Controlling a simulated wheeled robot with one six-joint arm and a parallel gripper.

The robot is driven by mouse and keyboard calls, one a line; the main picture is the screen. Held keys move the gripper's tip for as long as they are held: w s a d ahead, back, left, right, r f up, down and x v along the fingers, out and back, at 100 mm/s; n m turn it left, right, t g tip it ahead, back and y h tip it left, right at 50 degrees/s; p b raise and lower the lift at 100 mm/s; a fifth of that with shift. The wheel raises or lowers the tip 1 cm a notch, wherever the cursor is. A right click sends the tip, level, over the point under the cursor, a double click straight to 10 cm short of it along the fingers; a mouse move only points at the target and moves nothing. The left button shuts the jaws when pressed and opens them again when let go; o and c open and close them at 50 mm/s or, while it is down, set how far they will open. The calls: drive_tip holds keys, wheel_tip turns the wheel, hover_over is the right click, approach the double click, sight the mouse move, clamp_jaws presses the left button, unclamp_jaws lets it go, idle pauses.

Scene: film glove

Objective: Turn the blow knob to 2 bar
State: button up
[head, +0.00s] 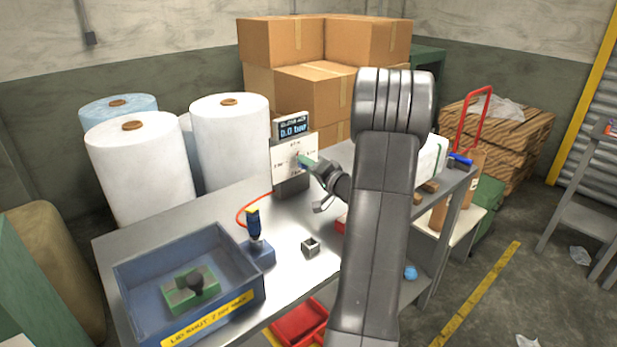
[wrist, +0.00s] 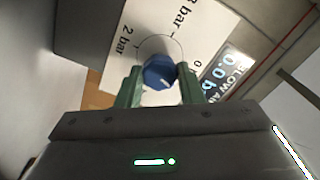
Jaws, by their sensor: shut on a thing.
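The blow knob (wrist: 160,72) is a small blue knob on a white dial plate (wrist: 192,28) in the wrist view. The plate carries the marks 0, 2 bar and 3 bar. My gripper (wrist: 159,76) has its green fingers shut on the knob, one on each side. A small pale mark shows on the knob's lower edge; where it points is not clear. The display (wrist: 220,77) is partly in view. In the head view my gripper (head: 305,161) is at the white plate (head: 283,165), covering most of the knob. The display (head: 293,130) above reads 0.0 bar.
On the metal table (head: 205,205), a blue bin (head: 137,300) holds a green part (head: 190,290). A blue-handled device (head: 256,245) with an orange hose and a small metal square (head: 310,247) stand nearby. White rolls (head: 232,140) and cardboard boxes (head: 310,95) are behind.

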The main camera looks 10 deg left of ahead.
drive_tip(key=shift+s+f+m+p, duration=0.1)
drive_tip(key=shift+m+p, duration=0.95)
drive_tip(key=shift+m, duration=6.9)
drive_tip(key=shift+f+m+p, duration=0.1)
drive_tip(key=shift+m+p, duration=0.95)
drive_tip(key=shift+m, duration=6.9)
drive_tip(key=o, duration=1)
drive_tip(key=shift+r, duration=0.1)
drive_tip(key=shift+c, duration=0.2)
